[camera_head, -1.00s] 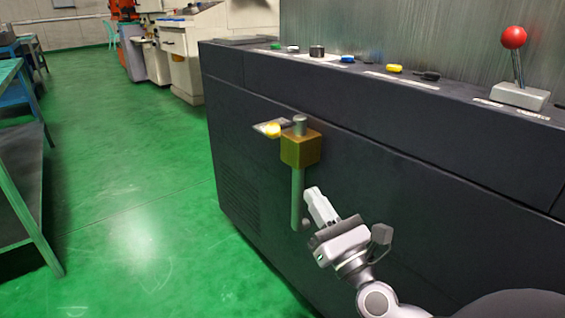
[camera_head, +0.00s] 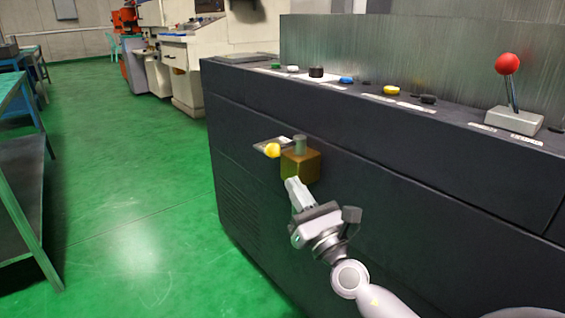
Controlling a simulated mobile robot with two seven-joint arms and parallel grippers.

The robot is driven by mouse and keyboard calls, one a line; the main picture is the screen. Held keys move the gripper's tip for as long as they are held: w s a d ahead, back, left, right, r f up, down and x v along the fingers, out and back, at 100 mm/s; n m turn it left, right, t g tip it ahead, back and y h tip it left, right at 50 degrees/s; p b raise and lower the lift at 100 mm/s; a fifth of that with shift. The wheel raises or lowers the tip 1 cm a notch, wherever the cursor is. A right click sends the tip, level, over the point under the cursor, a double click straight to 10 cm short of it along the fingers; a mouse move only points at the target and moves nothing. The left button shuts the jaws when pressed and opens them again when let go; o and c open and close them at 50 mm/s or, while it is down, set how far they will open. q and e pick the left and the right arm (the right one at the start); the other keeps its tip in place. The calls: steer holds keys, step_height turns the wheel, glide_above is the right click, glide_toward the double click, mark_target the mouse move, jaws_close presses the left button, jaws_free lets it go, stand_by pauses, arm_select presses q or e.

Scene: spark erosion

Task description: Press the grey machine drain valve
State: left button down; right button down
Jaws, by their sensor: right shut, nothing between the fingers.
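The drain valve on the dark machine's front is a brass-coloured block (camera_head: 302,166) with a short grey cylinder (camera_head: 300,145) on top. A yellow knob (camera_head: 272,150) sits at its left by a small plate. My right gripper (camera_head: 292,182) is shut and empty, its fingertips at the lower left of the brass block. I cannot tell whether they touch it. The grey pipe below the block is hidden behind the gripper. My left gripper is not in view.
The dark machine (camera_head: 400,205) fills the right side. Its top ledge carries several coloured buttons and a red-knobbed lever (camera_head: 507,65). A table (camera_head: 25,180) stands at the left. The green floor (camera_head: 135,190) between them is clear.

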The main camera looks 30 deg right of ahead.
mark_target(275, 156)
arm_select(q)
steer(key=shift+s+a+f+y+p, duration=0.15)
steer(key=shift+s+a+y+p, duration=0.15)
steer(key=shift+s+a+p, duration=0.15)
arm_select(e)
steer(key=x, duration=0.6)
steer(key=shift+w, duration=0.2)
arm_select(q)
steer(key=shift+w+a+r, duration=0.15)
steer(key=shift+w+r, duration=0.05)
arm_select(e)
steer(key=shift+w+a+r, duration=0.1)
